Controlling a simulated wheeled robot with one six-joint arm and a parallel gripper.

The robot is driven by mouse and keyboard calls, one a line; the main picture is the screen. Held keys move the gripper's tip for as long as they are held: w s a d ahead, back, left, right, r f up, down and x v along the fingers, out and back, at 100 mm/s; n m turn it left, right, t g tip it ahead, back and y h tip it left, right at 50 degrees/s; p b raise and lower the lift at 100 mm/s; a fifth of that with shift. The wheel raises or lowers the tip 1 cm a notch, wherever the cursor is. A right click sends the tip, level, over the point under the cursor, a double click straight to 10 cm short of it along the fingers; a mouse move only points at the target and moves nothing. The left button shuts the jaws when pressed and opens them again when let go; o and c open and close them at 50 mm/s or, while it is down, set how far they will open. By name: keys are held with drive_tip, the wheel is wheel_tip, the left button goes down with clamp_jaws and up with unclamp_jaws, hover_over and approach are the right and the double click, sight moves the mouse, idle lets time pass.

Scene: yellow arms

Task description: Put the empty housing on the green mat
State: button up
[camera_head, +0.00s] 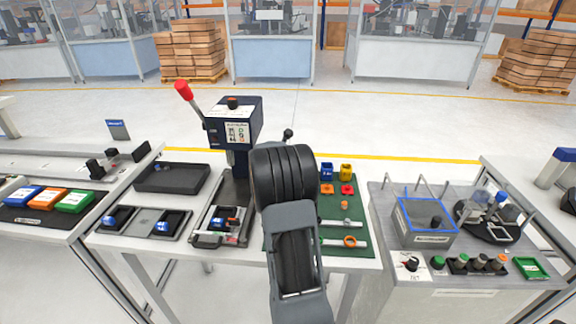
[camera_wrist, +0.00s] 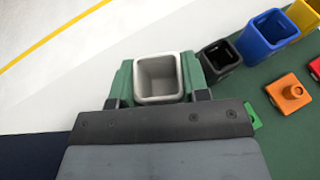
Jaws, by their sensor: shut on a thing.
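In the wrist view, a pale grey-white, open-topped housing (camera_wrist: 158,92) with an empty inside sits between the green jaws of my gripper (camera_wrist: 160,76), which is shut on it. The green mat (camera_wrist: 225,101) lies beside and below it, to the right in that view. The green mat (camera_head: 362,212) is also in the head view, on the middle table. There my own arm covers its left part and hides the gripper and the held housing. I cannot tell whether the housing touches the mat.
A black cup (camera_wrist: 215,75), a blue cup (camera_wrist: 268,34) and a yellow cup (camera_wrist: 305,14) stand close to the right of the housing. An orange square part (camera_wrist: 289,93) lies nearer. A press with a red-knobbed lever (camera_head: 235,125) rises left of my arm.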

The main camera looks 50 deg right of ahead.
wheel_tip(320, 180, down, 4)
drive_tip(key=b, duration=0.3)
drive_tip(key=shift+d+r, duration=0.1)
drive_tip(key=shift+r, duration=0.1)
drive_tip(key=o, duration=0.4)
drive_tip(key=shift+f, duration=0.2)
drive_tip(key=o, duration=0.5)
drive_tip(key=shift+r, duration=0.1)
drive_tip(key=shift+r, duration=0.25)
drive_tip(key=v, duration=1.2)
drive_tip(key=shift+w+f+p, duration=0.1)
drive_tip(key=shift+f+p, duration=0.05)
drive_tip(key=shift+p, duration=0.15)
